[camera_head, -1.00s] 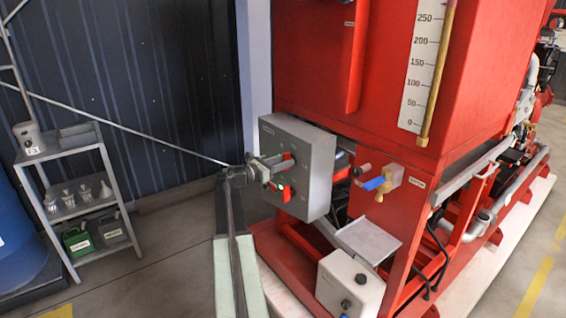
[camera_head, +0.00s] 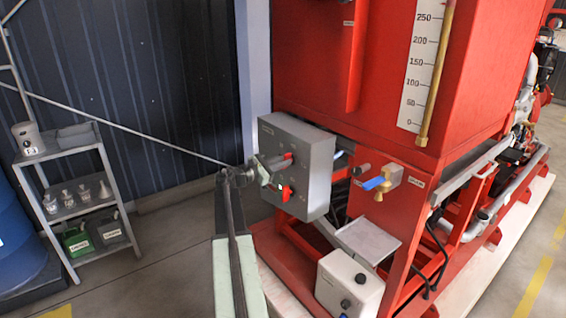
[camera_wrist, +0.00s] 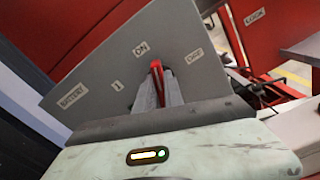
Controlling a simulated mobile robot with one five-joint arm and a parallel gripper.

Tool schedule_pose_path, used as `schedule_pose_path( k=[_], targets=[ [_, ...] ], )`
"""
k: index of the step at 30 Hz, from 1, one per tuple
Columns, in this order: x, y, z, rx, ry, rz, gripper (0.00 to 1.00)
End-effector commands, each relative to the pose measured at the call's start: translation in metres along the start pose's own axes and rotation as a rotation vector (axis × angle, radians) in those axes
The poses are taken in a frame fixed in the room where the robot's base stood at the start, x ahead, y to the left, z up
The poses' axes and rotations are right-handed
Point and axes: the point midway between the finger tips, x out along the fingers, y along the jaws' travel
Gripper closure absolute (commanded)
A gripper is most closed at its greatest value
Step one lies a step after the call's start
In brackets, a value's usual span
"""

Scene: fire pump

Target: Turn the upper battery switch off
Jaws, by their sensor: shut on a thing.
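The grey battery switch box (camera_head: 312,165) hangs on the red pump frame. Its upper switch has a red handle (camera_head: 286,158), and a lower red switch (camera_head: 286,193) sits below it. My gripper (camera_head: 270,168) is at the upper switch, in front of the box face. In the wrist view, my gripper (camera_wrist: 158,90) is shut on the red handle (camera_wrist: 157,70), with a finger on each side. The handle's tip shows between the ON label (camera_wrist: 141,48) and the OFF label (camera_wrist: 194,56), somewhat nearer ON. The fingers hide its lower part.
A blue-handled valve (camera_head: 376,183) is right of the box. A white box (camera_head: 348,285) sits low on the frame. A grey shelf (camera_head: 75,190) with bottles and cans stands at the left. Open floor lies between shelf and pump.

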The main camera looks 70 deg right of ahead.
Motion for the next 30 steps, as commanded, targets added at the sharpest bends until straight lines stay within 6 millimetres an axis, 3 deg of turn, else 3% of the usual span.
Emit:
schedule_pose_path(
  k=[30],
  targets=[
    [-0.0013, -0.0094, -0.0047, 0.947, 0.0, -0.009, 1.0]
  ],
)
